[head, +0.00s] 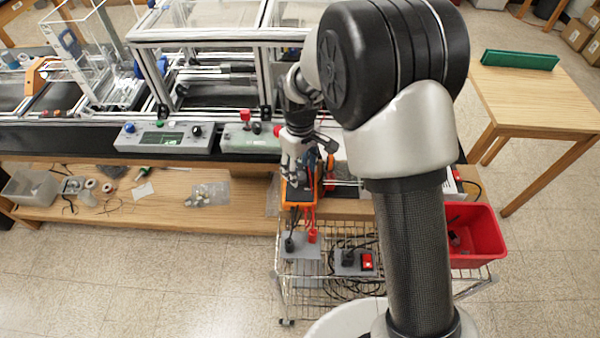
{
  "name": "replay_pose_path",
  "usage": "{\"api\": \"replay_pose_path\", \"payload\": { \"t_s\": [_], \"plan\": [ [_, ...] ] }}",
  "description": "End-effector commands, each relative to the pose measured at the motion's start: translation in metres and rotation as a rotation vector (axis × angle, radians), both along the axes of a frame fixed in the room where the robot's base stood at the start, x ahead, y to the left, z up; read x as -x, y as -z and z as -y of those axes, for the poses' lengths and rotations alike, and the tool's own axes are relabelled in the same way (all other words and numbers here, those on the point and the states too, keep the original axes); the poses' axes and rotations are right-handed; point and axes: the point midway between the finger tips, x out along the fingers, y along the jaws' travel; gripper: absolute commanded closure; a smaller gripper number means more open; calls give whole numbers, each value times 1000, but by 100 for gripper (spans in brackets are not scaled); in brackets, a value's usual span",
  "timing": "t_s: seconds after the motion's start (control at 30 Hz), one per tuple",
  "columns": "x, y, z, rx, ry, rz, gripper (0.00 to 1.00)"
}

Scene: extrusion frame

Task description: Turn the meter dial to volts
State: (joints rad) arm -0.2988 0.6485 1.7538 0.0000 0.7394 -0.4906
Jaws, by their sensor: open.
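The meter (297,194), with an orange case and dark front, stands at the top of the wire cart, left of my arm. Red and black leads hang from its lower end. My gripper (291,172) is over the upper part of the meter, pointing down, with its fingers apart. It covers the place where the dial may be, so I cannot see the dial or its setting. Whether the fingers touch the meter is too small to tell.
The wire cart (283,290) holds black and red plugs and coiled cables. A red bin (478,236) is to its right. Control boxes (165,138) line the bench edge behind. A wooden table (535,98) stands at right. The floor at lower left is clear.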

Motion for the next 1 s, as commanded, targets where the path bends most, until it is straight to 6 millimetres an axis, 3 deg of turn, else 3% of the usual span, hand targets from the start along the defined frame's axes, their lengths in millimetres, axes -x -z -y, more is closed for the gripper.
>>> {"api": "replay_pose_path", "payload": {
  "t_s": [0.2, 0.5, 1.0],
  "plan": [
    [0, 17, 0, 0, 0, 0, 52],
    [0, 18, 0, 0, 0, 0, 53],
    [0, 18, 0, 0, 0, 0, 86]
  ]
}}
